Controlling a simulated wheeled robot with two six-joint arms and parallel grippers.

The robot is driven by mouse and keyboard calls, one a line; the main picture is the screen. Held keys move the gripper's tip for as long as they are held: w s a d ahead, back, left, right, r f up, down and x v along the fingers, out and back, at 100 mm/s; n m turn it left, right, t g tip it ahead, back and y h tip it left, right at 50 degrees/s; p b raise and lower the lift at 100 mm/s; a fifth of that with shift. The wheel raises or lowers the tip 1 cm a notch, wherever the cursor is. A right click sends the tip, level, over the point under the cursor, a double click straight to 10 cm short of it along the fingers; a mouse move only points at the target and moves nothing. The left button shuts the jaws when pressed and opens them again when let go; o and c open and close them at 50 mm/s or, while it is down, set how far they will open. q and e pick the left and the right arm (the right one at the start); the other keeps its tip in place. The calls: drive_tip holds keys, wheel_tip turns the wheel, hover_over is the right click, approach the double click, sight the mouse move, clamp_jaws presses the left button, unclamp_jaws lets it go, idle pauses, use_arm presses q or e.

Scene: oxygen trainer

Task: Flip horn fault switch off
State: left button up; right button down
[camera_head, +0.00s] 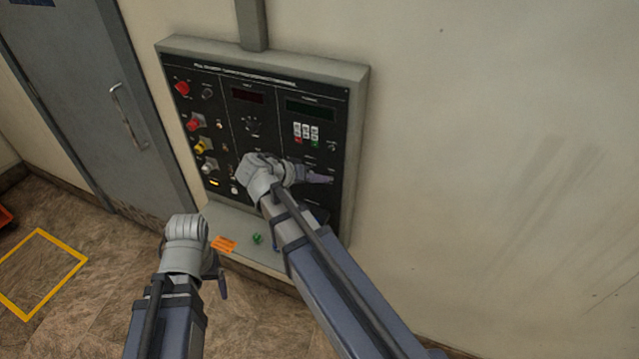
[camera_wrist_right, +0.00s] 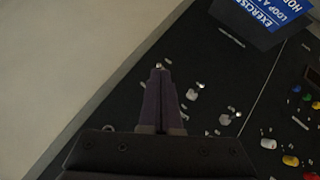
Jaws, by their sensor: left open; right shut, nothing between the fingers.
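The black control panel (camera_head: 270,125) is on the wall in a grey frame. My right gripper (camera_head: 328,179) is shut and empty at the panel's lower right. In the right wrist view its shut fingers (camera_wrist_right: 158,76) reach to a small metal toggle switch (camera_wrist_right: 158,66); whether they touch it I cannot tell. Another switch (camera_wrist_right: 192,94) is beside the fingers. The labels are unreadable, so I cannot tell which is the horn fault switch. My left gripper (camera_head: 222,286) is open, low and left of the panel, apart from it.
A blue sign (camera_wrist_right: 268,14) with white letters juts out near the switches. A grey door (camera_head: 85,95) is at left. Bare wall lies at right.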

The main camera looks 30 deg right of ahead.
drive_tip(key=h+b, duration=0.1)
drive_tip(key=b, duration=0.1)
drive_tip(key=f+t+h+b, duration=0.1)
drive_tip(key=b, duration=0.1)
drive_tip(key=shift+s+a+f+m, duration=0.2)
drive_tip(key=shift+f+m, duration=0.1)
use_arm(q)
wheel_tip(320, 180, down, 4)
drive_tip(key=shift+f, duration=0.25)
use_arm(e)
drive_tip(key=shift+r, duration=0.35)
use_arm(q)
drive_tip(key=shift+p, duration=0.3)
use_arm(e)
drive_tip(key=shift+w, duration=0.1)
use_arm(q)
drive_tip(key=shift+r+p, duration=0.35)
use_arm(e)
drive_tip(key=shift+w+d+r, duration=0.35)
drive_tip(key=shift+w+d, duration=0.05)
drive_tip(key=shift+d, duration=0.15)
use_arm(q)
drive_tip(key=shift+r, duration=0.1)
